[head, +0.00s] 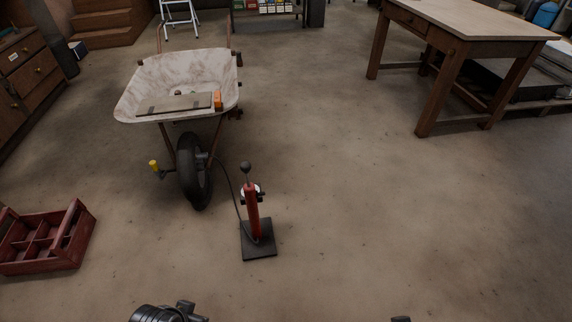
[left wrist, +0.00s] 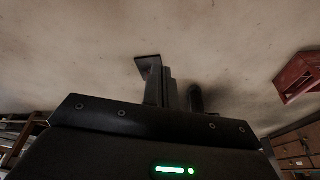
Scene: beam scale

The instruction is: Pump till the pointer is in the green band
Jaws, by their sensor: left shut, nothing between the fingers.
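The red pump (head: 253,213) stands upright on its black base plate (head: 259,252), with a black knob (head: 246,166) at the top. A dark hose runs from the pump to the wheelbarrow's wheel (head: 193,172). My left gripper (left wrist: 161,72) is shut and empty in the left wrist view, apart from the pump. There the base plate (left wrist: 147,65) shows beyond its fingers, which hide most of the pump. My right gripper is not in view.
The wheelbarrow (head: 150,75) stands behind the pump with a board and a small orange item in its tray. A red divided crate (head: 45,245) lies at left. A wooden table (head: 465,20) stands at back right. The floor right of the pump is clear.

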